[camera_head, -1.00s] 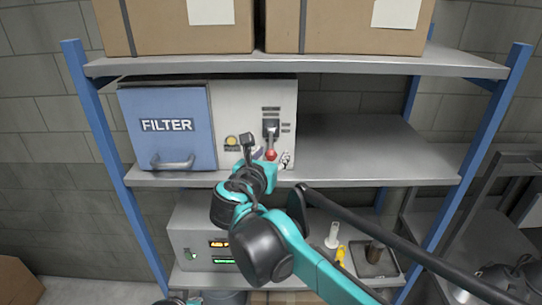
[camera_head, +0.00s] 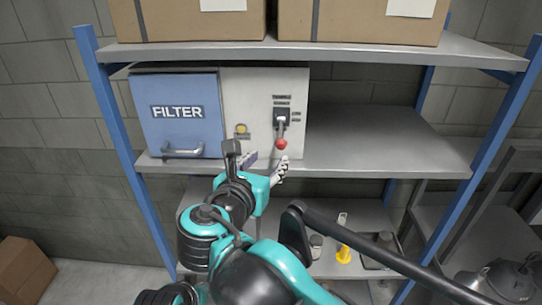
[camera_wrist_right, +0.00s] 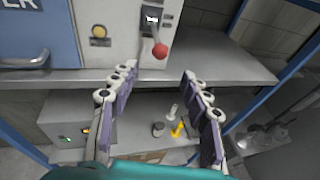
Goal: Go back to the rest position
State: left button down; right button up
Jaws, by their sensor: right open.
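My right gripper (camera_head: 265,165) is open and empty, just in front of the middle shelf's front edge, below the red-knobbed lever (camera_head: 281,144). In the right wrist view its two fingers (camera_wrist_right: 157,78) stand wide apart with nothing between them. The lever hangs downward on the pale panel of the filter unit and also shows in the right wrist view (camera_wrist_right: 160,50), apart from the fingers. The blue FILTER door (camera_head: 180,125) with its handle is shut. My left gripper is not seen.
The middle shelf (camera_head: 380,150) is bare to the right of the unit. Cardboard boxes (camera_head: 360,20) sit on the top shelf. A yellow item (camera_head: 344,254) and small containers stand on the lower shelf. Blue posts (camera_head: 115,130) flank the rack. A box (camera_head: 25,270) is on the floor at left.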

jog(key=shift+s, duration=0.15)
jog(key=s+d+f+m+g+b, duration=0.2)
jog(key=d+f+m+b, duration=0.35)
jog(key=f, duration=0.55)
jog(key=s+d+f+m+g+b, duration=0.15)
jog(key=d+f+m+b, duration=0.4)
jog(key=f, duration=0.65)
jog(key=s+d+f+m+g+b, duration=0.1)
jog(key=d+f+m+g+b, duration=0.35)
jog(key=f, duration=0.65)
jog(key=s+d+f+m+y+b, duration=0.1)
jog(key=s+f+m+b, duration=0.1)
jog(key=f+m+b, duration=0.3)
jog(key=s+d+f+m+y+b, duration=0.1)
jog(key=f+m+b, duration=0.5)
jog(key=f, duration=0.7)
jog(key=s+d+f+m+y+b, duration=0.2)
jog(key=s+f+m+b, duration=0.3)
jog(key=f, duration=0.4)
jog(key=shift+s+d+f+m+b, duration=0.25)
jog(key=shift+d+m+b, duration=0.4)
jog(key=shift+b, duration=0.25)
